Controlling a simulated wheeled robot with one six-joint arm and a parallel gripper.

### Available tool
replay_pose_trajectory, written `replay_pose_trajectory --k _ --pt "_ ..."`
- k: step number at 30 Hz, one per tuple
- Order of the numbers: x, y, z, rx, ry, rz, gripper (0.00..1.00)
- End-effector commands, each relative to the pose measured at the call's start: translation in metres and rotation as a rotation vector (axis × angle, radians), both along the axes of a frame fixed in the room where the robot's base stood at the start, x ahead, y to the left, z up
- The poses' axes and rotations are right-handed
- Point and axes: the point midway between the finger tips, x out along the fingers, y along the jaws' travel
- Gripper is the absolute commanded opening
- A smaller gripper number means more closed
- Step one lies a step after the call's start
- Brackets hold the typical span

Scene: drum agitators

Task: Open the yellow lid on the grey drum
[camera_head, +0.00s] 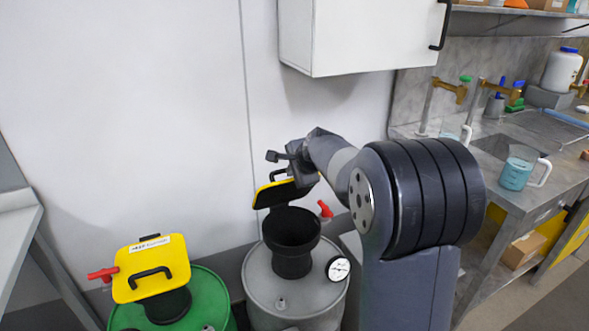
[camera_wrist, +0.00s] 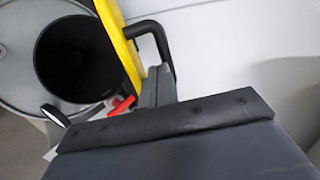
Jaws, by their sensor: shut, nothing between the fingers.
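The grey drum (camera_head: 293,290) stands at the lower middle of the head view, with a black funnel (camera_head: 292,260) on top. Its yellow lid (camera_head: 283,194) is raised and tilted up behind the funnel, dark underside toward the head camera, so the funnel mouth is uncovered. My gripper (camera_head: 284,158) is shut and empty, just above and behind the raised lid. In the wrist view the yellow lid (camera_wrist: 120,42) is edge-on, with its black handle (camera_wrist: 155,38) beside my gripper. I cannot tell whether they touch. The open funnel (camera_wrist: 82,60) shows at left.
A green drum (camera_head: 210,293) with a closed yellow lid (camera_head: 152,267) stands at left. A red valve handle (camera_head: 325,209) and a gauge (camera_head: 338,268) are on the grey drum. A white cabinet (camera_head: 360,35) hangs above. A bench with a jug (camera_head: 516,174) is at right.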

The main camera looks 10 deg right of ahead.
Motion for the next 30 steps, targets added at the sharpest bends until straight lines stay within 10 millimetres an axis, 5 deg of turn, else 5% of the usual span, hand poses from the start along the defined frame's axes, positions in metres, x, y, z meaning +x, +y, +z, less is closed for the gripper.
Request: replay_pose_trajectory --k 30 --pt "0.030 0.006 0.019 -0.024 0.128 0.001 0.00"
